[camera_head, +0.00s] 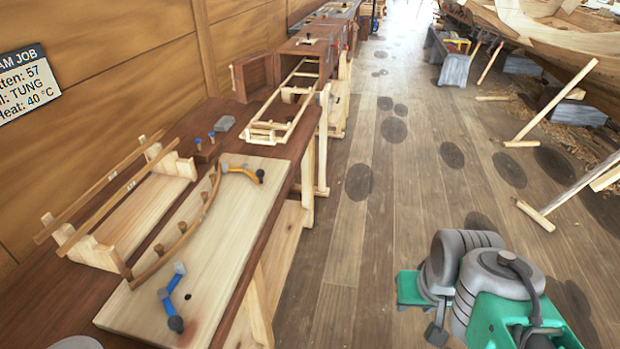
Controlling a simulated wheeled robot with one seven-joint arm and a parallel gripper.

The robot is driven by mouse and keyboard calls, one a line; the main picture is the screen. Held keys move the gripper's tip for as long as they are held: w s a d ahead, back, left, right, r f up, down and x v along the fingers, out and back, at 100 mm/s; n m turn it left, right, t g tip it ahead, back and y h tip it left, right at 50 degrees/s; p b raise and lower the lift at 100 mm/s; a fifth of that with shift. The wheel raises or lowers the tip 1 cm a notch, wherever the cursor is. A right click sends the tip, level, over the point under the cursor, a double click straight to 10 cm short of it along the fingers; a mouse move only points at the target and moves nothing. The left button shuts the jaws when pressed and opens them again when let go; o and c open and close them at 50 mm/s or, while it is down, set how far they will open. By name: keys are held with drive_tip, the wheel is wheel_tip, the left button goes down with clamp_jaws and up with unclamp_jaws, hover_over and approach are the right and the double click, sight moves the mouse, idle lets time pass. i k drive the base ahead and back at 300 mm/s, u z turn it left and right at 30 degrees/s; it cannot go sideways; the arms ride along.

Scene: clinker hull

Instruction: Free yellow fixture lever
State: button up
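The yellow fixture lever (243,172) lies at the far end of a pale wooden board (225,255) on the workbench. It is a bent yellow bar with a dark round knob at its right end. Its left end is close to the far end of a curved wooden strip (190,228); I cannot tell whether they touch. A blue lever (172,297) with a dark knob is at the strip's near end. Green and grey links of my arm show at the lower right, over the floor and well away from the bench. My gripper's fingertips are not in view.
A wooden rack (130,205) holding thin strips stands left of the board. Small blue-topped pegs (205,137) and a grey block (224,123) lie behind it. A long wooden frame (285,108) sits farther back. Wooden props (545,110) stand at right; the floor between is open.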

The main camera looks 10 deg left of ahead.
sight(260, 173)
drive_tip(key=z, duration=0.1)
drive_tip(key=i, duration=0.65)
drive_tip(key=u, duration=0.95)
drive_tip(key=i, duration=0.75)
drive_tip(key=u, duration=0.85)
